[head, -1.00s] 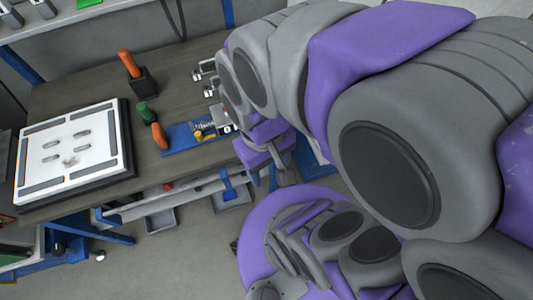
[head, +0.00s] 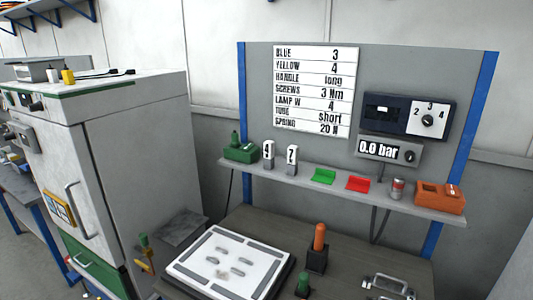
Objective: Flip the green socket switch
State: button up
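A green box-like unit (head: 240,152), which looks like the green socket, stands at the left end of the grey shelf (head: 335,187) in the head view. A small green part sticks up from its left side. The unit is too small in the picture to tell how its switch is set. My gripper and arm are not in view.
On the shelf stand two white numbered blocks (head: 268,155), a green tray (head: 323,176), a red tray (head: 358,184), a can (head: 397,189) and an orange unit (head: 440,196). Below, the workbench (head: 350,263) carries a white panel (head: 232,263) and an orange-handled tool (head: 319,238). A grey cabinet (head: 140,170) stands left.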

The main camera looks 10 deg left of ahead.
aim_at(248, 145)
jog(key=i+j, duration=0.1)
jog(key=j, duration=0.45)
jog(key=i+j, duration=0.1)
jog(key=j, duration=0.45)
jog(key=i+j, duration=0.1)
jog(key=j, duration=0.45)
jog(key=i+j, duration=0.1)
jog(key=j, duration=0.45)
jog(key=i+j+z, duration=0.1)
jog(key=j, duration=0.45)
